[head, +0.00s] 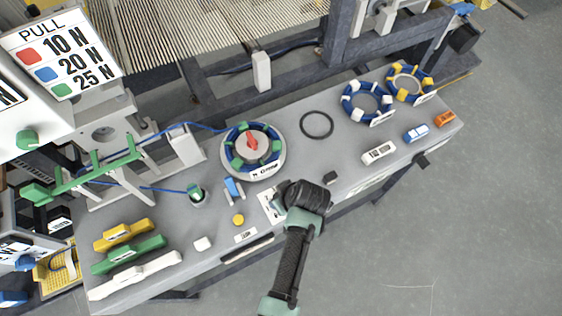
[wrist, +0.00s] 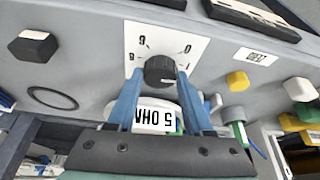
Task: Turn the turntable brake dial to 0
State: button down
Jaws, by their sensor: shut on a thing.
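The brake dial is a dark round knob (wrist: 159,70) on a white plate (wrist: 143,38) with printed numerals, upside down in the wrist view. A 0 shows at the plate's upper right. The knob's pointer direction is hard to make out. My gripper (wrist: 160,78) has its two blue fingers on either side of the knob, shut on it. In the head view my gripper (head: 285,200) covers the knob, and only part of the white plate (head: 268,205) shows. The turntable (head: 268,172), with a blue-and-green ring and a red pointer on top, sits just behind.
A yellow button (head: 238,219) and a small blue part (head: 233,188) lie left of the dial. A black ring (head: 317,125) lies on the grey bench (head: 340,155). Blue rings (head: 347,103) stand at the right. Yellow, green and white handles (head: 135,275) lie front left.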

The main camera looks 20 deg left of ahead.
jog(key=n, duration=0.1)
jog(key=n+g+b, duration=0.1)
jog(key=n, duration=0.1)
jog(key=shift+w+f+n, duration=0.1)
jog(key=shift+w+n, duration=0.05)
jog(key=shift+n, duration=0.15)
jog(key=shift+n+g+b, duration=0.9)
jog(key=shift+n+b, duration=0.1)
jog(key=shift+n, duration=0.9)
jog(key=shift+c, duration=1.5)
grip_release()
jog(key=shift+d+r, duration=0.1)
jog(key=shift+r, duration=0.1)
jog(key=v, duration=1.2)
jog(key=shift+w+d+r+b, duration=0.2)
jog(key=shift+d+r+b, duration=0.05)
jog(key=shift+d+b, duration=0.1)
